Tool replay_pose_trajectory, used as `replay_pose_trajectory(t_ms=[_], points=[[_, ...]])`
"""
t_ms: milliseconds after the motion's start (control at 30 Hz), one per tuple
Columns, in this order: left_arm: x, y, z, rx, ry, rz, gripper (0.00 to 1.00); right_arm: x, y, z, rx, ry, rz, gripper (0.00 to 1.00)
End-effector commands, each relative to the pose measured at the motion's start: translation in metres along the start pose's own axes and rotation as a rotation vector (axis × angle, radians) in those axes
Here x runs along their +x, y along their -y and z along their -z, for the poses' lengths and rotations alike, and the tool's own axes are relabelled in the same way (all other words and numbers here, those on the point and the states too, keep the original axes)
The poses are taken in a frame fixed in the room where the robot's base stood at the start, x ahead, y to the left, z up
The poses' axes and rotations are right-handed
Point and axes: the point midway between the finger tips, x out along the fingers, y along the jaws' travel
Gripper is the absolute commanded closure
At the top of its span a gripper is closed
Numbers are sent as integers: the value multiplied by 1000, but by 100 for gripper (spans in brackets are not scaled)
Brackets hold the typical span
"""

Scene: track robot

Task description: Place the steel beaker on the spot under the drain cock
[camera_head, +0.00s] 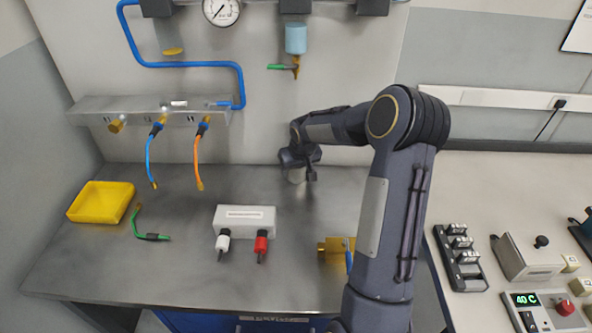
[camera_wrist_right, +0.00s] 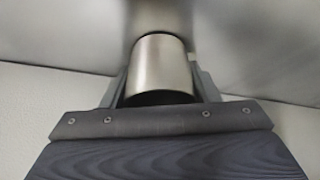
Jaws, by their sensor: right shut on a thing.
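The steel beaker (camera_wrist_right: 160,66) is between the fingers of my right gripper (camera_wrist_right: 160,92) in the right wrist view. In the head view my right gripper (camera_head: 300,170) is low over the back of the steel bench, shut on the beaker (camera_head: 296,176), which is mostly hidden behind it. I cannot tell whether the beaker touches the bench. The drain cock (camera_head: 284,67) with its green lever hangs under a blue-grey bowl (camera_head: 295,38) on the back wall, above the gripper. The spot under it is not visible. My left gripper is not in view.
A white block with white and red plugs (camera_head: 245,218) stands mid-bench. A brass block (camera_head: 335,250) is beside my right arm. The bench between is clear.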

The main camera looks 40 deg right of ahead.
Motion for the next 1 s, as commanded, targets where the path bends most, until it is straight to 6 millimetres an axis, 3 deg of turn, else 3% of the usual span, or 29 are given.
replay_pose_trajectory(t_ms=[167, 200, 367, 767, 1000], points=[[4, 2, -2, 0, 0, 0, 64, 4, 0, -2, 0, 0, 0, 72], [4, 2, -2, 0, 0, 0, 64, 4, 0, -2, 0, 0, 0, 44], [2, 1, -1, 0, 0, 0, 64, 3, 0, -1, 0, 1, 0, 24], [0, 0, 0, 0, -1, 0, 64, -5, 0, 1, 0, -2, 0, 24], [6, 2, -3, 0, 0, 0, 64, -52, 0, 1, 0, -6, -1, 24]])
